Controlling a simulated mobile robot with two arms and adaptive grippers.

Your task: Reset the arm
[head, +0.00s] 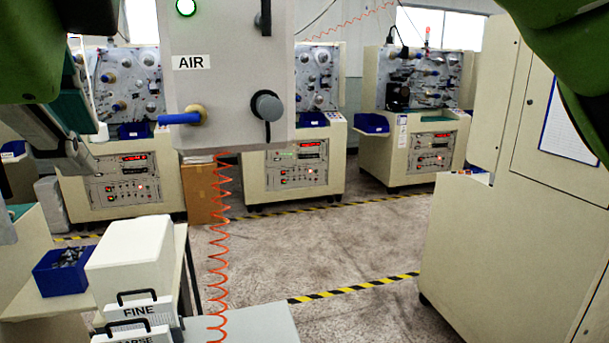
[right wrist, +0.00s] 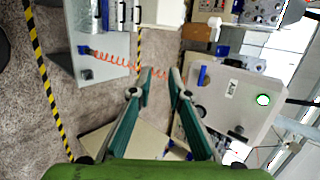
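My right gripper (right wrist: 161,72) shows in the right wrist view. Its two teal-padded fingers stand apart with a clear gap and nothing between them. Floor and an orange coiled hose show beyond the tips. In the head view, green arm parts of mine fill the upper left and upper right corners. Grey and teal gripper parts (head: 62,112) on the left-hand arm show at the left edge. They are cut off, and whether that gripper is open cannot be seen. I see nothing held.
A grey AIR panel (head: 225,75) with a blue valve and green lamp hangs ahead. Its orange hose (head: 218,250) dangles over a table corner. FINE box (head: 138,312) and blue bin (head: 60,275) stand lower left. Winding machines (head: 420,115) stand behind; a cabinet (head: 510,235) is right. Middle floor is clear.

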